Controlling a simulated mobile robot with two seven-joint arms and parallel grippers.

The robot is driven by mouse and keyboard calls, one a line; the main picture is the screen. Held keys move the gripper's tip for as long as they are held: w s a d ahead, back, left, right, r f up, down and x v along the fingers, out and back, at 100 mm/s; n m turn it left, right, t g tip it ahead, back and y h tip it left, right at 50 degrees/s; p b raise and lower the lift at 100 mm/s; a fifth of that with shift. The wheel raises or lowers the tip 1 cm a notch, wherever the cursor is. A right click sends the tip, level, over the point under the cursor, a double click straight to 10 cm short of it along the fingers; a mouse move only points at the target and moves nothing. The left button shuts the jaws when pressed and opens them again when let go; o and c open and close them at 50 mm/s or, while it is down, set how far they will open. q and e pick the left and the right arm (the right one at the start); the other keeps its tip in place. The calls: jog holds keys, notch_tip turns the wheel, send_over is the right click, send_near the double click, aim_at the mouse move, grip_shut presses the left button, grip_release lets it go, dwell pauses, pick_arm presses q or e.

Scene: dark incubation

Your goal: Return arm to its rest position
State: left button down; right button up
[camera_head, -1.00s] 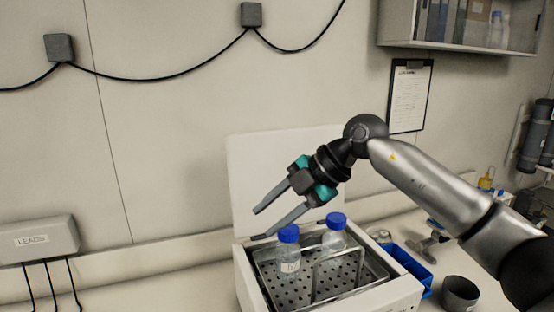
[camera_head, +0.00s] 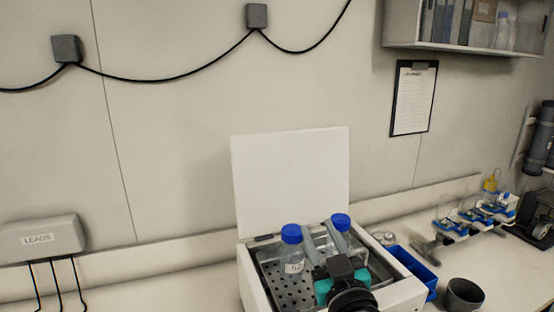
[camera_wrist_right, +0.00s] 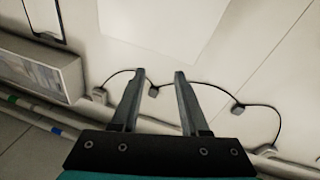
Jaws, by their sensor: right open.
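My right gripper (camera_head: 322,240) is in front of the open white incubator box (camera_head: 252,284) in the head view, its fingers pointing away from me. The wrist view shows its two fingers (camera_wrist_right: 160,75) apart with nothing between them. Two clear bottles with blue caps are in the box: a left bottle (camera_head: 292,249) with a label, and a right bottle (camera_head: 341,232) partly hidden by the gripper. They stand on a perforated metal tray (camera_head: 271,269). The box's lid (camera_head: 290,180) stands raised at the back. My left gripper is not in view.
A blue bin (camera_head: 413,268) and a dark cup (camera_head: 463,294) stand right of the box. Blue and white lab items (camera_head: 480,215) lie farther right on the bench. A clipboard (camera_head: 413,98) and a shelf (camera_head: 470,45) are on the wall. A LEADS box (camera_head: 42,238) is at left.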

jog(key=s+d+f+m+g+h, duration=0.2)
jog(key=s+d+f+g, duration=0.3)
jog(key=f, duration=0.4)
jog(key=s+d+f+m+g+h, duration=0.15)
jog(key=s+f+g, duration=0.25)
jog(key=s+f, duration=0.4)
jog(key=s+d+f+n+g, duration=0.1)
jog(key=s+f+g, duration=0.25)
jog(key=s, duration=0.45)
jog(key=s+d+f+g, duration=0.1)
jog(key=s+f+g, duration=0.2)
jog(key=s+f, duration=0.35)
notch_tip(320, 180, down, 29)
jog(key=s+g+b, duration=0.1)
jog(key=s+b, duration=0.2)
jog(key=b, duration=0.6)
jog(key=s+d+f+g+b, duration=0.1)
jog(key=s+f+b, duration=0.3)
jog(key=s+f, duration=0.4)
jog(key=s+d+f+b, duration=0.1)
jog(key=s+f+b, duration=0.3)
jog(key=f, duration=1.1)
jog(key=s, duration=0.3)
jog(key=shift+s+d+n+g+b, duration=0.25)
jog(key=shift+s+n+g+b, duration=0.1)
